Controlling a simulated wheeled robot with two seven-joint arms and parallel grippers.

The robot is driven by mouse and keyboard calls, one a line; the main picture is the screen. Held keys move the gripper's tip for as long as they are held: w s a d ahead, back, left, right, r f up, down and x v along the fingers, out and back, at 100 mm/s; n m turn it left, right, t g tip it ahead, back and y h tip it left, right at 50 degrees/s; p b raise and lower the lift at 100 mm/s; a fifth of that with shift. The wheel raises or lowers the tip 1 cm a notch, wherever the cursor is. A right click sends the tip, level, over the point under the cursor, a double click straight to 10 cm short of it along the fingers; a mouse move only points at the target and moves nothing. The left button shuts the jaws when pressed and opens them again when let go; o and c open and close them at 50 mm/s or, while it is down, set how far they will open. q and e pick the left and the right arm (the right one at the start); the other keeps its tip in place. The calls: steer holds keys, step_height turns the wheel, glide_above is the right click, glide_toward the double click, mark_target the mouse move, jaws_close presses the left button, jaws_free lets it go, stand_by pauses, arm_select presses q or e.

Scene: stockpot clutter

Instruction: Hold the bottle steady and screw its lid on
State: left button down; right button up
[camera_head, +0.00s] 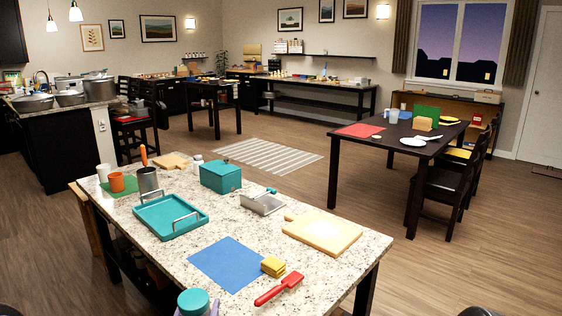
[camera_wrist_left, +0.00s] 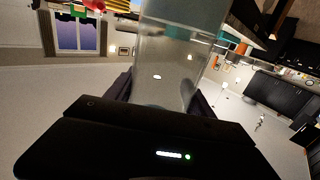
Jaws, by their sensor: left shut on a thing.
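A clear, see-through bottle (camera_wrist_left: 178,55) fills the upper middle of the left wrist view. My left gripper (camera_wrist_left: 165,92) is shut on it, with a dark finger on each side. In the head view, a round teal lid (camera_head: 193,301) shows at the bottom edge, in front of the table's near side. Pale purple parts show beside and below the lid, cut off by the frame; I cannot tell what they belong to. I cannot tell whether the lid sits on the bottle or is apart from it. My right gripper is not in view.
The speckled table (camera_head: 130,228) holds a teal tray (camera_head: 171,216), a teal box (camera_head: 221,176), a blue mat (camera_head: 226,264), yellow sponges (camera_head: 273,266), a red-handled tool (camera_head: 279,289) and a cutting board (camera_head: 322,234). Cups stand at its far left. A dark table (camera_head: 390,140) stands behind right.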

arm_select(q)
steer(key=shift+a, duration=0.1)
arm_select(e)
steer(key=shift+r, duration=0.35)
arm_select(q)
steer(key=shift+s+d+f, duration=0.15)
steer(key=shift+d, duration=0.1)
steer(key=s+d+f+m+g+h, duration=0.2)
steer(key=s+d+f+m+h, duration=0.1)
steer(key=d, duration=0.4)
steer(key=s+d+f+m+g+h, duration=0.2)
steer(key=s+d+f+m+h, duration=0.1)
steer(key=s+d+h, duration=0.4)
steer(key=shift+s+d+f+m+h, duration=0.15)
steer(key=shift+d+f+m+h, duration=0.1)
steer(key=shift+d+m+h, duration=0.5)
steer(key=shift+a, duration=0.25)
